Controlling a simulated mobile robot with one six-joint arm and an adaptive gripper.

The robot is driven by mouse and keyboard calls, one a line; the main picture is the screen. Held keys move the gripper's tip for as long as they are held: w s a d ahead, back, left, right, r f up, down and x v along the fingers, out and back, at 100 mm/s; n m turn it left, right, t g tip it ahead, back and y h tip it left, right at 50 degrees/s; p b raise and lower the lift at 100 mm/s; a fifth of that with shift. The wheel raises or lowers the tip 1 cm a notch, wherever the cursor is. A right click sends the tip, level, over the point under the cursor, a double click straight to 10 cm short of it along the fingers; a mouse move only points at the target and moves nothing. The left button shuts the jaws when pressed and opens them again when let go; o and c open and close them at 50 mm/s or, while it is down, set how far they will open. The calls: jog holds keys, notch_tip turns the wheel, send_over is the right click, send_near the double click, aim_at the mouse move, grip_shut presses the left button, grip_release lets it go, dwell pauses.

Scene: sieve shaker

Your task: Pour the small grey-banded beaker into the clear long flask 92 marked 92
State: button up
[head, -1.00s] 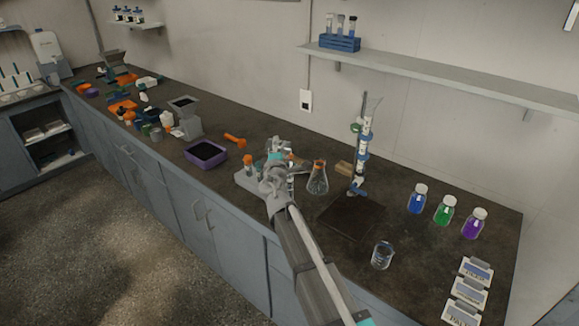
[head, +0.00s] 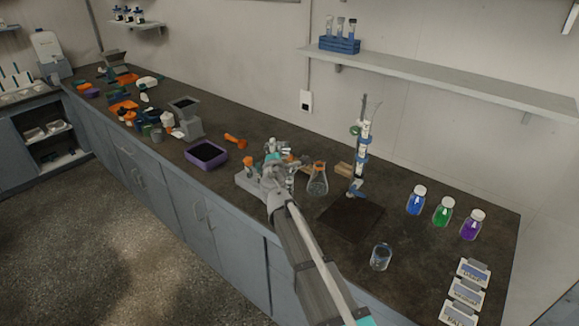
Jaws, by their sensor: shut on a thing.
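My gripper (head: 282,157) is over the middle of the bench, beside a pale block-like stand, seen mostly from behind my wrist. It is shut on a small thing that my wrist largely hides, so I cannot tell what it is. A clear conical flask (head: 317,183) with an orange neck stands upright just right of my gripper. A small clear beaker (head: 381,259) stands upright near the front edge, apart from my gripper. No number 92 and no grey band can be read at this size.
A clamp stand (head: 358,165) with a blue-clamped column rises behind a dark square plate (head: 350,218). Blue (head: 416,202), green (head: 443,213) and purple (head: 472,226) bottles stand at right. A purple tray (head: 206,156) lies left. The bench between plate and bottles is clear.

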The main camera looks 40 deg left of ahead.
jog(key=shift+a+r+p, duration=0.1)
jog(key=shift+r+p, duration=0.1)
jog(key=shift+p, duration=0.25)
dwell(0.5)
jog(key=shift+f+n+g, duration=0.2)
jog(key=shift+n+g, duration=0.1)
jog(key=shift+n, duration=0.3)
jog(key=shift+f+n, duration=0.2)
jog(key=shift+n, duration=0.1)
jog(key=shift+h, duration=0.3)
jog(key=shift+a+r+n+p, duration=0.1)
jog(key=shift+r+n+p, duration=0.2)
jog(key=shift+n+p, duration=0.3)
jog(key=shift+r+n+g+h+p, duration=0.1)
jog(key=shift+n+g+h+p, duration=0.2)
jog(key=shift+p, duration=0.2)
